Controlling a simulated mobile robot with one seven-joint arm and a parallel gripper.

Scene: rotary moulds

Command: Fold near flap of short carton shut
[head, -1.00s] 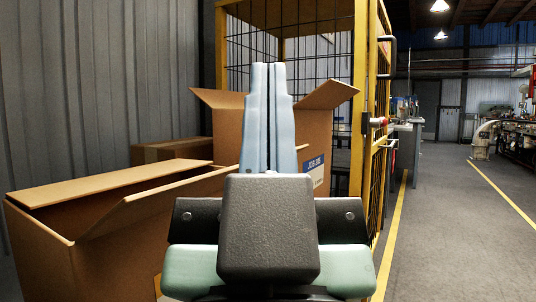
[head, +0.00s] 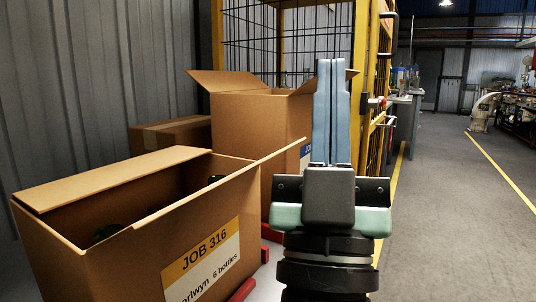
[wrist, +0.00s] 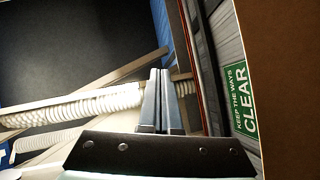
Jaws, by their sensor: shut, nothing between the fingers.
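The short carton (head: 110,268) is the open brown box at front left in the head view, labelled JOB 316 and 6 bottles. A flap (head: 120,178) lies nearly level along its far left side. A thin flap edge (head: 282,152) sticks out past its right corner. I cannot tell exactly how the near flap lies. Dark round bottle tops (head: 106,232) show inside. My gripper (head: 332,62) is shut and empty, pointing up, right of the carton and apart from it. In the wrist view its shut fingers (wrist: 160,74) touch nothing I can make out.
A taller open carton (head: 245,125) stands behind, flaps spread. A closed carton (head: 172,133) is further back. A yellow-framed mesh cage (head: 371,60) stands behind my gripper. The aisle floor (head: 450,215) at right is clear. A brown surface (wrist: 292,90) fills the wrist view's right edge.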

